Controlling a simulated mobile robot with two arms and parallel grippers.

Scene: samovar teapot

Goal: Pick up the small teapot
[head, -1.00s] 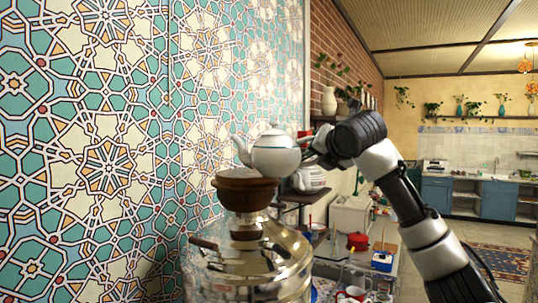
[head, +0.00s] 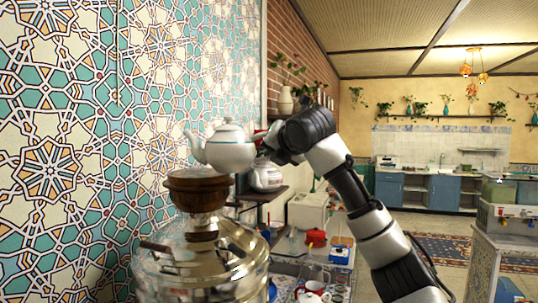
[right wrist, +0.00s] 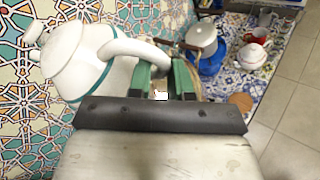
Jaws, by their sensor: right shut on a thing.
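The small white teapot (head: 230,150) is upright in the head view, its spout to the left, above and a little right of the brown bowl-shaped top (head: 198,190) of the brass samovar (head: 200,265). I cannot tell for certain whether its base is clear of that top. My right gripper (head: 264,141) is at the teapot's right side, mostly hidden behind my wrist. In the right wrist view the teapot (right wrist: 78,68) fills the upper left, and the green-padded fingers of my right gripper (right wrist: 160,82) are shut on its white handle. My left gripper is out of view.
A second white teapot (head: 266,176) stands on a dark shelf (head: 262,196) behind. A tiled wall (head: 60,150) is close on the left. A counter with a red pot (head: 316,238) and several cups lies below. Open floor is at the right.

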